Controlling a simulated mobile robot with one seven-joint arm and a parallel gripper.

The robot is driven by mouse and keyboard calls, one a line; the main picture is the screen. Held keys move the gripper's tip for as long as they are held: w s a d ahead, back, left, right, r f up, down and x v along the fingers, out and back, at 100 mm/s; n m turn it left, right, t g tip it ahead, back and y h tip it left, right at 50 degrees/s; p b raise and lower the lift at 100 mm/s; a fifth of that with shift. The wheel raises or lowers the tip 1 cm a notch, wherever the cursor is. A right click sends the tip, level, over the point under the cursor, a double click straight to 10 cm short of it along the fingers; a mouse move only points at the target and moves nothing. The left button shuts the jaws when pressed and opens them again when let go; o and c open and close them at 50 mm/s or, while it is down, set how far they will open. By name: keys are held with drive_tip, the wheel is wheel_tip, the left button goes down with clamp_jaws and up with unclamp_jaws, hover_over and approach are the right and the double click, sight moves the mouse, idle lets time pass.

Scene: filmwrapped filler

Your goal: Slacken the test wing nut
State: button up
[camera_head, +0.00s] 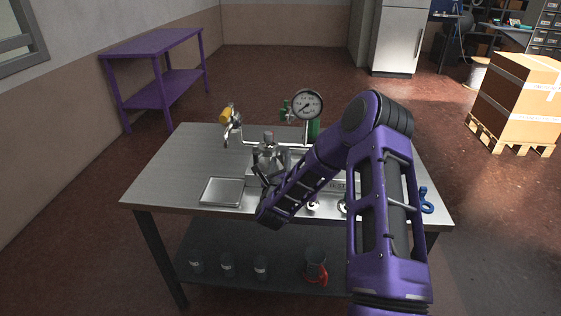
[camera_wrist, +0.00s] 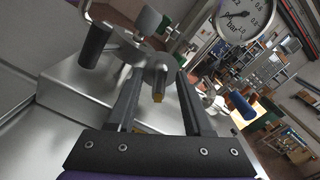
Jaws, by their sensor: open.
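A metal fixture (camera_head: 270,143) with clamp-like parts stands on the workbench in front of my gripper (camera_head: 258,172). In the wrist view my gripper (camera_wrist: 158,76) is open, with its two dark fingers reaching toward a short grey metal part (camera_wrist: 158,72) with a brownish tip. That part lies between the fingertips in the picture; I cannot tell whether they touch it. A flat silver wing-like piece (camera_wrist: 146,20) stands upright just beyond, and a dark cylindrical knob (camera_wrist: 95,45) is at the left. I cannot tell for certain which part is the test wing nut. My arm hides part of the fixture in the head view.
A pressure gauge (camera_head: 307,104) rises behind the fixture, near a yellow-handled valve (camera_head: 227,115). A shallow metal tray (camera_head: 222,191) lies at the bench's front left. A blue object (camera_head: 425,200) is at the right edge. The bench's left part (camera_head: 172,170) is clear.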

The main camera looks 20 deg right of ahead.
drive_tip(key=shift+w, duration=0.1)
clamp_jaws()
